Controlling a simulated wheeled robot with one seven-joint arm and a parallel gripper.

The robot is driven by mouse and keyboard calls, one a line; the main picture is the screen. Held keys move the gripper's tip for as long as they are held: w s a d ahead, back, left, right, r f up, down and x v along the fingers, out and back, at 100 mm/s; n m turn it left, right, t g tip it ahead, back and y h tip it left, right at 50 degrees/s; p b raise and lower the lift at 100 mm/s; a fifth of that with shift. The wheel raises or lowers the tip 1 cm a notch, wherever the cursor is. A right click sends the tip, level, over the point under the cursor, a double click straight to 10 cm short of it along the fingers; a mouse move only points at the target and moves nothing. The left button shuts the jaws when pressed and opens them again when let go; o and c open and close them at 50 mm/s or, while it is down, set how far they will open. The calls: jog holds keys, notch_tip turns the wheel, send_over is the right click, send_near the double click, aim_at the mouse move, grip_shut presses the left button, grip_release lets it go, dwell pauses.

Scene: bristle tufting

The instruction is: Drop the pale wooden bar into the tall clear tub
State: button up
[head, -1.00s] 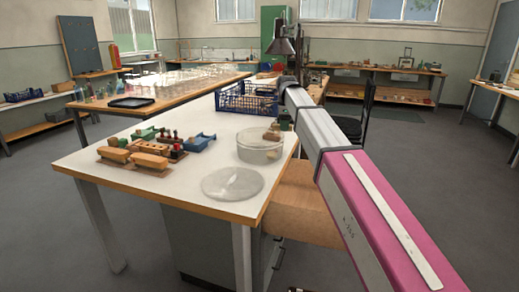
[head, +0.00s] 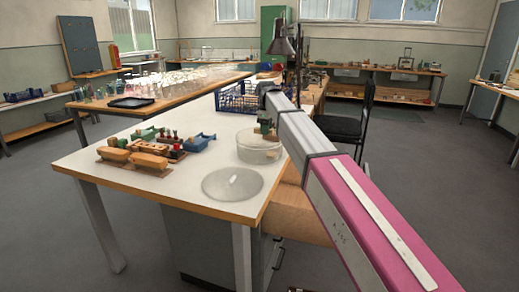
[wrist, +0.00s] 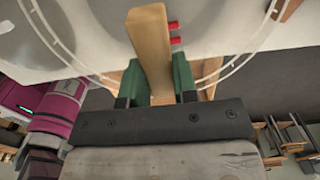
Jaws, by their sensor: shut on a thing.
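My gripper (wrist: 158,78) has green fingers and is shut on the pale wooden bar (wrist: 150,42), which sticks out beyond the fingertips in the wrist view. The tall clear tub (head: 258,152) stands on the near white table in the head view. My gripper (head: 265,122) shows small at the tub's top, beyond the end of my arm. In the wrist view the tub's clear rim (wrist: 50,38) curves on both sides of the fingers and bar. The bar's exact height against the rim is hard to tell.
A round clear disc (head: 232,184) lies in front of the tub. Wooden blocks (head: 147,160), a blue holder (head: 198,143) and small green and red parts stand to the left. A blue crate (head: 238,98) is behind.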

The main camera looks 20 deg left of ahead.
jog(key=shift+f, duration=0.65)
jog(key=o, duration=1)
jog(key=shift+r, duration=0.15)
notch_tip(320, 180, up, 11)
jog(key=shift+f, duration=0.2)
